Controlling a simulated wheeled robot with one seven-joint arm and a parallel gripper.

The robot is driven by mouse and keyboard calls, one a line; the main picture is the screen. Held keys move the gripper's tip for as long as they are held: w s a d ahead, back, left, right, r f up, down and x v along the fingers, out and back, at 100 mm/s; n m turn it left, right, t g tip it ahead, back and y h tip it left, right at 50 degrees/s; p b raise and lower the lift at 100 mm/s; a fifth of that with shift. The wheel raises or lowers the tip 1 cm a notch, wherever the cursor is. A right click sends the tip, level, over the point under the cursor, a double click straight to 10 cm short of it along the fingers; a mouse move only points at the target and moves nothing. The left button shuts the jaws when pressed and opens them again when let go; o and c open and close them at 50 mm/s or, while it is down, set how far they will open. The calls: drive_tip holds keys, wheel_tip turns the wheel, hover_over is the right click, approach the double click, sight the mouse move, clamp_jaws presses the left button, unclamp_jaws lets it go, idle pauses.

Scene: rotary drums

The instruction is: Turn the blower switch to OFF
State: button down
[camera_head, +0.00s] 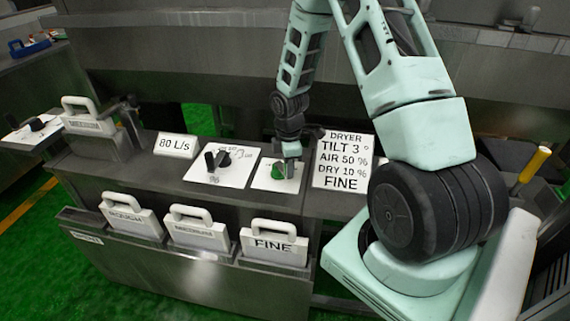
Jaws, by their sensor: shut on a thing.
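A small green knob (277,171) sits on a white plate (264,184) on the grey bench, between the dial plate and the text sign. It is probably the blower switch, but my gripper hides any label on its plate. My gripper (287,168) points straight down from above and is shut on the green knob. The knob is partly covered by the fingers, and its turn position cannot be read.
A black dial (217,158) on a white plate stands left of the knob. A "DRYER" sign (344,161) is close on the right. An "80 L/s" sign (176,145) is farther left. Handled plates, including "FINE" (274,243), hang along the front.

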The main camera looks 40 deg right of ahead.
drive_tip(key=shift+d+n, duration=0.25)
drive_tip(key=shift+n, duration=0.15)
drive_tip(key=c, duration=1.2)
unclamp_jaws()
drive_tip(key=shift+r, duration=0.15)
wheel_tip(320, 180, up, 17)
drive_tip(key=shift+r, duration=0.1)
